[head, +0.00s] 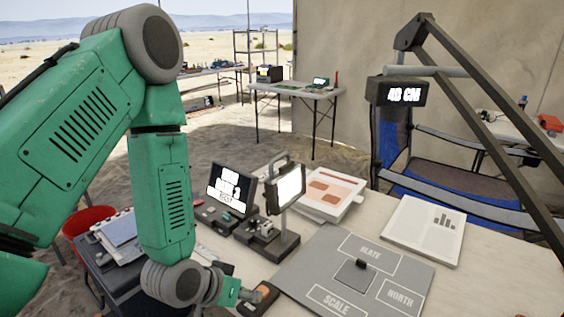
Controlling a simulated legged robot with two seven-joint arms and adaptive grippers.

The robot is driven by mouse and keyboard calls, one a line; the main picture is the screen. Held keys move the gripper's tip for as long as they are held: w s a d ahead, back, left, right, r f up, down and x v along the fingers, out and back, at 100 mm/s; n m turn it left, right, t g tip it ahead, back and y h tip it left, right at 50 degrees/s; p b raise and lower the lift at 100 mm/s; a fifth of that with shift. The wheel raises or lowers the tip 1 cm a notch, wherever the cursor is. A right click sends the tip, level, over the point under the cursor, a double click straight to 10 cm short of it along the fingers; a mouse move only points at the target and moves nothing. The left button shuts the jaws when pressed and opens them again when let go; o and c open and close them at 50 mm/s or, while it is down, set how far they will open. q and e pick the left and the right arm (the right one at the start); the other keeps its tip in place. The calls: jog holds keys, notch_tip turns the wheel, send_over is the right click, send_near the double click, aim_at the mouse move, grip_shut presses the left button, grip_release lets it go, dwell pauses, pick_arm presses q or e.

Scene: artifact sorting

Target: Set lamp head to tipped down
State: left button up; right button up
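A small lamp stands on the table, with a dark post and base. Its lamp head (286,188) is a dark-framed panel with a bright white face. The panel stands close to upright, its lit face turned toward the right and toward me. My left gripper (246,294) is low at the table's near edge, below and left of the lamp and apart from its head. It is small and partly hidden by my wrist, so I cannot tell whether its fingers are open. A dark and orange object (264,298) is right beside it; contact is unclear. My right gripper is not in view.
A small screen (230,188) stands left of the lamp. A grey mat (335,247) marked SLATE, SCALE and NORTH lies to its right. A paper tray (330,192) and document (423,230) lie behind. A dark boom with a "40 CM" display (403,94) rises at right.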

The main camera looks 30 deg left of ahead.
pick_arm(q)
jog(key=w+a+r+n+t+b, duration=0.1)
jog(key=w+a+r+n+t, duration=0.15)
jog(key=w+r+t, duration=0.55)
jog(key=n+t+b, duration=0.1)
jog(key=n+t, duration=0.1)
send_near(274, 161)
jog(key=w+b, duration=0.1)
jog(key=w, duration=0.3)
jog(key=w+b, duration=0.1)
jog(key=w, duration=0.4)
jog(key=w+b, duration=0.1)
jog(key=w, duration=0.3)
jog(key=shift+w+d+f, duration=0.2)
jog(key=shift+f, duration=0.1)
jog(key=shift+d, duration=0.1)
jog(key=shift+c, duration=0.5)
grip_shut()
